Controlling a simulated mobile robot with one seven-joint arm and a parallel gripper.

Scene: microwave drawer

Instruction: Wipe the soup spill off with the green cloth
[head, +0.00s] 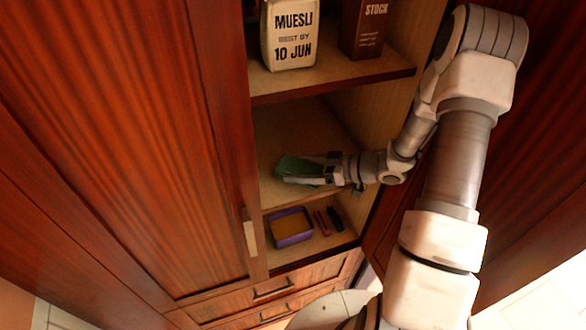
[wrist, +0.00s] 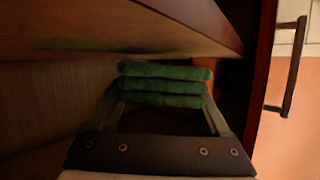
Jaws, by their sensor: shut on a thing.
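The green cloth (head: 297,166) is folded in layers and shows over the middle shelf in the head view. It also shows in the wrist view (wrist: 165,84), between my fingertips. My gripper (head: 305,170) is shut on the cloth and reaches into the open cupboard from the right. In the wrist view my gripper's two fingers (wrist: 163,97) hold the cloth from both sides. Whether the cloth touches the shelf, I cannot tell. I cannot make out a soup spill in either view.
A muesli bag (head: 290,35) and a stock box (head: 365,28) stand on the shelf above. A purple-rimmed tray (head: 291,239) and small dark and red items (head: 326,222) lie on the shelf below. The cupboard door (head: 215,140) is at the left; my arm fills the right.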

